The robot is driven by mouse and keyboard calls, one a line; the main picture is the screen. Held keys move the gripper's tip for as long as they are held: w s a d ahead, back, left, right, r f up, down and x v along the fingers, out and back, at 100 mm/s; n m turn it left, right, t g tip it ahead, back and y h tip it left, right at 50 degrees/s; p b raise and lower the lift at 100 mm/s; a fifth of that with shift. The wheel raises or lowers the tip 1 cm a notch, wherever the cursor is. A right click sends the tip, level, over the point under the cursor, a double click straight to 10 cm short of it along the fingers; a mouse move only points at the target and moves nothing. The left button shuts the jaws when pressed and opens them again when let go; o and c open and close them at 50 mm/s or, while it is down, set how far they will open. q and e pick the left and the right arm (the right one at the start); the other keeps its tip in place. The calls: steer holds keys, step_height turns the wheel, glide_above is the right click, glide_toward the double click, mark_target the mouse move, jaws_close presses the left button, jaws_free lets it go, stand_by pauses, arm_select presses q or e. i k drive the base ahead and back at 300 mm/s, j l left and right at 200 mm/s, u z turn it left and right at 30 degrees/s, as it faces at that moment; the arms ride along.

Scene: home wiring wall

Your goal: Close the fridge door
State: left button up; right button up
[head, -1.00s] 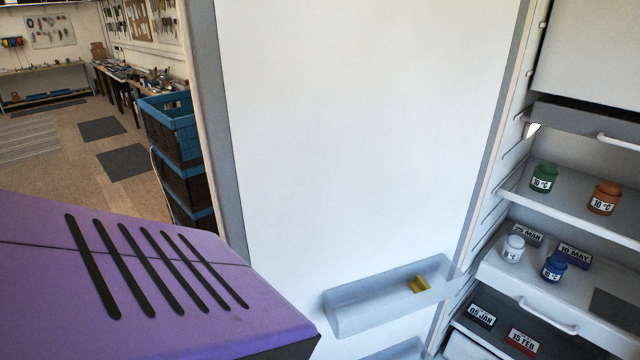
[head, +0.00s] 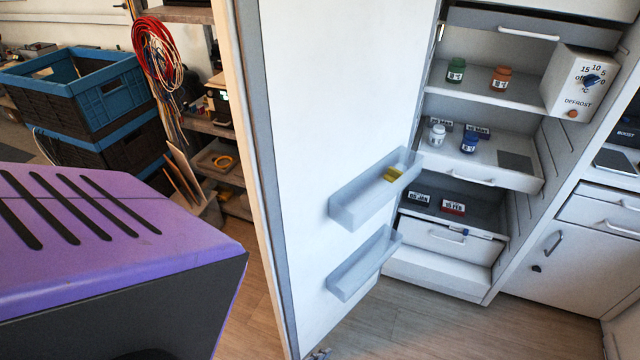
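The fridge door (head: 330,110) stands open in the head view, its white inner side facing me, with its free edge toward the left and its inner edge beside the fridge. Two clear door bins (head: 350,205) are on it, the upper one holding a small yellow item (head: 393,174). The fridge (head: 515,185) is open to the right, with small jars, date-labelled blocks and a drawer on its shelves. A purple and black part of my own body fills the lower left. Neither gripper shows.
Blue and black crates (head: 85,95) are stacked at the left behind the door. Red and blue cables (head: 158,60) hang by a shelf there. White cabinets (head: 565,250) stand right of the fridge. Wooden floor (head: 400,315) is clear in front of the fridge.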

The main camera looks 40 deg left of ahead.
mark_target(325, 96)
steer(key=k+j+z, duration=0.15)
steer(key=j, duration=0.35)
steer(key=k+j+z, duration=0.15)
steer(key=k+j, duration=0.25)
steer(key=k+j+z, duration=0.15)
steer(key=j, duration=0.4)
steer(key=j+z, duration=0.15)
steer(key=j, duration=0.4)
steer(key=j+z, duration=0.3)
steer(key=j, duration=1.45)
